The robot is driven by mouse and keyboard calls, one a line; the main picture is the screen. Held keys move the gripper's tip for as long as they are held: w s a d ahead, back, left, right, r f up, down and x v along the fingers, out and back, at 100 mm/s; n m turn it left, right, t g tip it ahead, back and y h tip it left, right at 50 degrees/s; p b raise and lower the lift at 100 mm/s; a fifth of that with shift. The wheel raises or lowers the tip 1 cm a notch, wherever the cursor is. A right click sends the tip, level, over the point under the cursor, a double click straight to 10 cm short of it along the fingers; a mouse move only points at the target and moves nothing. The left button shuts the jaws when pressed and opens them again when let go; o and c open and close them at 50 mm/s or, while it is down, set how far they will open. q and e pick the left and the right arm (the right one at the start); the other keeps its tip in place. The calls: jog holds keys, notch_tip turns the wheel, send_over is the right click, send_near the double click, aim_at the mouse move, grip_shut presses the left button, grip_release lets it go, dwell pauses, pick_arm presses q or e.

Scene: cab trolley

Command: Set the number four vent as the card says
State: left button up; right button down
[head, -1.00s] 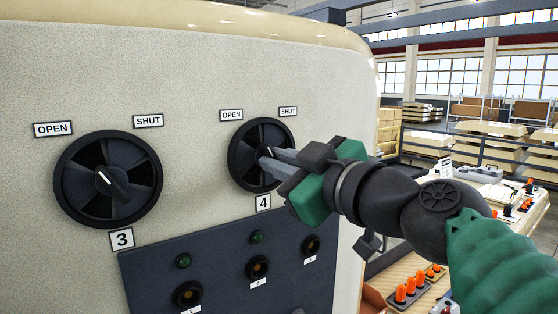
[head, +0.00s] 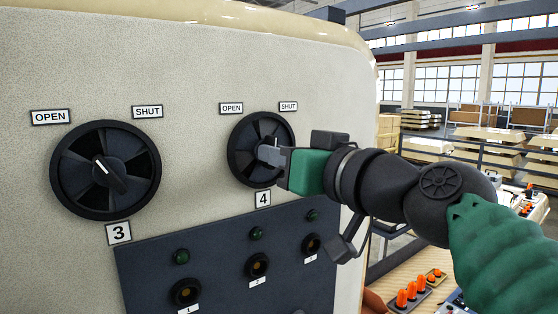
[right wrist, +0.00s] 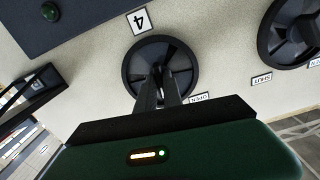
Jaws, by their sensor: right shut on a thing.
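The number four vent (head: 244,165) is a round black dial on the cream panel, with an OPEN label (head: 231,108) at its upper left, a SHUT label (head: 288,106) at its upper right and a 4 plate (head: 263,198) below. My right gripper (head: 268,153) is at the vent's middle, shut on its knob, which the fingers mostly hide. In the right wrist view the vent (right wrist: 135,68) shows upside down, with both fingers reaching its centre. The card does not show readably. My left gripper is not in view.
The number three vent (head: 74,182) sits to the left with its own labels; its pointer tilts to the upper left. Below is a dark panel (head: 215,262) with green lamps and round sockets. A bench with orange-topped parts (head: 402,298) stands at the lower right.

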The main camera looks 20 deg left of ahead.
jog(key=shift+d+r+m, duration=0.1)
jog(key=shift+r+m, duration=0.05)
jog(key=shift+m, duration=1)
jog(key=shift+r+m, duration=0.15)
jog(key=shift+m, duration=1)
jog(key=c, duration=1.6)
grip_release()
jog(key=shift+w+f, duration=0.15)
jog(key=shift+o, duration=0.6)
jog(key=shift+w+a+f, duration=0.15)
jog(key=shift+a, duration=0.1)
jog(key=b+v, duration=0.8)
jog(key=v, duration=0.8)
jog(key=shift+s+d+b, duration=0.2)
jog(key=shift+d+b, duration=0.1)
jog(key=shift+d, duration=0.1)
